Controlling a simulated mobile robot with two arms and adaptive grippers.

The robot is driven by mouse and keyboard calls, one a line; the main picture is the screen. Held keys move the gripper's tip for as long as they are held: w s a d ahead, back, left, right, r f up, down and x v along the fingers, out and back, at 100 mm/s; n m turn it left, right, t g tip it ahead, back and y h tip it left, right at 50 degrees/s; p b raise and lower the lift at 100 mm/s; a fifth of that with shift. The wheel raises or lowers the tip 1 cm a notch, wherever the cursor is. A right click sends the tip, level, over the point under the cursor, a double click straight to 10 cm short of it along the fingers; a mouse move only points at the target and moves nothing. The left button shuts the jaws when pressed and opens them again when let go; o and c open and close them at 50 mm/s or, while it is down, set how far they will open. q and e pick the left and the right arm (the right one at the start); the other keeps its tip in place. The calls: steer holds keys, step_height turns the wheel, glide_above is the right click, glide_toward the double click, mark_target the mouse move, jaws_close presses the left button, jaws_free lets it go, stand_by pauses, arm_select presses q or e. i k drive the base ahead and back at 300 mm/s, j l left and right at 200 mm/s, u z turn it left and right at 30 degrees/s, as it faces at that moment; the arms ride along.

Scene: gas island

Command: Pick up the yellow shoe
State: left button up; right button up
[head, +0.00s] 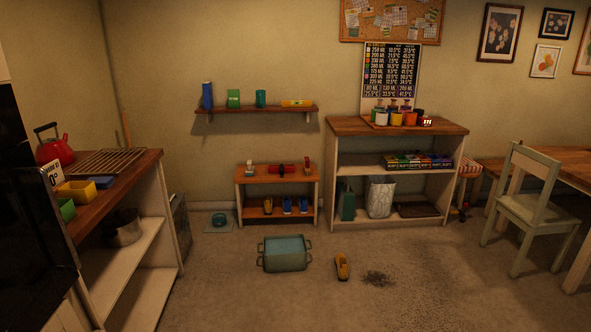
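A yellow shoe-like object (342,266) lies on the floor near the middle of the head view, to the right of a teal bin. A similar yellow shoe (267,206) stands on the lower board of a small wooden rack (240,197), left of two blue shoes (295,205). Both yellow items are small in view, so fine detail cannot be told. Neither of my grippers is in view.
The teal bin (283,265) stands on the floor. A dark patch of dirt (377,279) lies right of the yellow object. A counter (147,168) stands at left, a shelf unit (331,185) behind, a chair (529,203) at right. The front floor is open.

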mark_target(341, 261)
steer(key=i, duration=1.75)
